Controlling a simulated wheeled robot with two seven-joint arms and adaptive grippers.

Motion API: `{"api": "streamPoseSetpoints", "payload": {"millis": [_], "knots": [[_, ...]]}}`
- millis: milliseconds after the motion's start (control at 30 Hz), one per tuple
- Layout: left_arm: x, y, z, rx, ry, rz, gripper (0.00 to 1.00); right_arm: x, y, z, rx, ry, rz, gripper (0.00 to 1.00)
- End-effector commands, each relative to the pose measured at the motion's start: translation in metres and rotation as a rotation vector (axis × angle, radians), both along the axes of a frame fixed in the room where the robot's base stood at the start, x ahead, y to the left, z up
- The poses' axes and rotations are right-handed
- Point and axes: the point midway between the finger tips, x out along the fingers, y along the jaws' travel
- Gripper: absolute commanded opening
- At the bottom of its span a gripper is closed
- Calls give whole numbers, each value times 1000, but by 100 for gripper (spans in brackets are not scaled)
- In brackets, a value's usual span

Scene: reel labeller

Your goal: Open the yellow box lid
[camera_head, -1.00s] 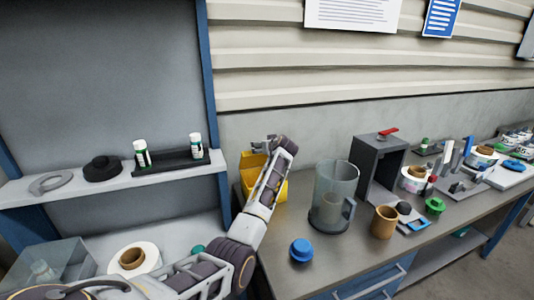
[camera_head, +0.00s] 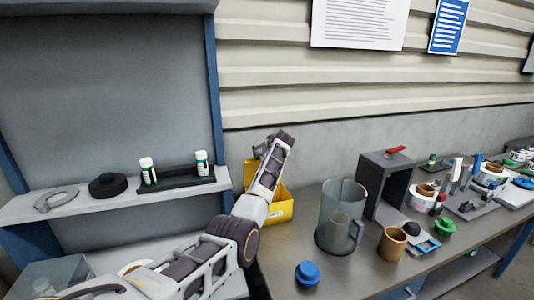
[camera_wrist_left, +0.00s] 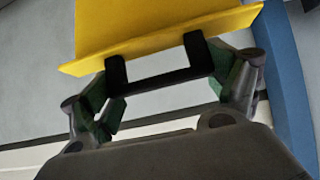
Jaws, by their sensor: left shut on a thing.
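The yellow box (camera_head: 281,208) stands on the bench against the wall, with its front and right side showing. Its yellow lid (camera_head: 250,172) is raised at the back left of the box, steeply tilted. My left arm reaches over the box, and my left gripper (camera_head: 260,148) is at the lid's upper edge. My right gripper is not in view.
A clear jug (camera_head: 341,215) stands close right of the box. A blue cap (camera_head: 307,273), a brown cup (camera_head: 392,243) and a dark open-fronted housing (camera_head: 385,180) are further out. A grey shelf (camera_head: 110,200) with small bottles is left of my arm.

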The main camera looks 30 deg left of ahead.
Motion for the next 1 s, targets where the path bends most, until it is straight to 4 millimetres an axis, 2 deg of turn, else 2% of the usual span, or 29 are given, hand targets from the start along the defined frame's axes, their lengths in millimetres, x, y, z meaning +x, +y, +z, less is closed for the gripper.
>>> {"api": "streamPoseSetpoints", "payload": {"millis": [133, 900, 933, 1000], "knots": [[3, 3, 5, -26, 20, 1, 45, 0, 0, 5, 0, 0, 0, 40], [5, 6, 2, -62, 54, 1, 45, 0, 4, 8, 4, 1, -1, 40], [5, 6, 2, -63, 54, 1, 90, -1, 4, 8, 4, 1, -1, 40], [5, 6, 2, -63, 54, 1, 99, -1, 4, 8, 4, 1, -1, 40]]}}
